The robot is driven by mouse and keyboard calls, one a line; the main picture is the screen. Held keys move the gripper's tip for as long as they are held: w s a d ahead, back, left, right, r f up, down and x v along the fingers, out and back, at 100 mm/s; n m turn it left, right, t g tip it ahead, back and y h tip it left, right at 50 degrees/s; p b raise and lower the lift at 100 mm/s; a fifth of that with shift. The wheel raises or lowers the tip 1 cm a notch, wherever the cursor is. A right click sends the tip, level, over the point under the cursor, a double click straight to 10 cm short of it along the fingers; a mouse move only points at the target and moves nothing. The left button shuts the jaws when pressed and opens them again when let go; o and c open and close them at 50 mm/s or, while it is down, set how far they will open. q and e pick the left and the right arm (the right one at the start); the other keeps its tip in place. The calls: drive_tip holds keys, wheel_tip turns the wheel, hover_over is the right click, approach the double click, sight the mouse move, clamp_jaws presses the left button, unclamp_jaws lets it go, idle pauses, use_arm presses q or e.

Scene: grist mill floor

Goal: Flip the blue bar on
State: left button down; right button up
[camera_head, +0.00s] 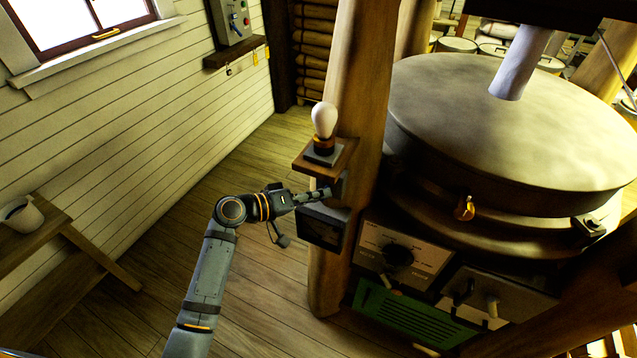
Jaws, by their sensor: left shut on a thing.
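My left gripper (322,194) reaches in from the left to the thick wooden post (358,110). It is shut on a small part at the post, just under the wooden lamp shelf (326,155) and above a dark box (322,229). The part sits where a blue bar would be, but the fingers mostly hide it and its colour and position are not clear. A white bulb (323,120) stands upright on the shelf and looks unlit. My right gripper is not in view.
A large round millstone casing (500,120) fills the right side, with a dial panel (403,255) and a green vented panel (410,318) below. A wooden bench (40,235) with a white mug (20,214) stands at left. Floor between is clear.

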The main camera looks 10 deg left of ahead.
use_arm(q)
drive_tip(key=r+n+g+y+p, duration=0.1)
drive_tip(key=p, duration=0.2)
drive_tip(key=shift+r, duration=0.2)
drive_tip(key=shift+w+f+n+g+y+p, duration=0.1)
drive_tip(key=shift+n+g+y+p, duration=0.2)
drive_tip(key=shift+g+p, duration=0.55)
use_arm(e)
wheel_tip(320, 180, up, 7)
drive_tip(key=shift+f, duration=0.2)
use_arm(q)
drive_tip(key=shift+t, duration=0.25)
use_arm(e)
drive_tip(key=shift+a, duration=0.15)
use_arm(q)
drive_tip(key=c, duration=1.6)
unclamp_jaws()
drive_tip(key=shift+c, duration=0.2)
drive_tip(key=v, duration=1.1)
drive_tip(key=shift+a+r, duration=0.2)
drive_tip(key=shift+a, duration=0.05)
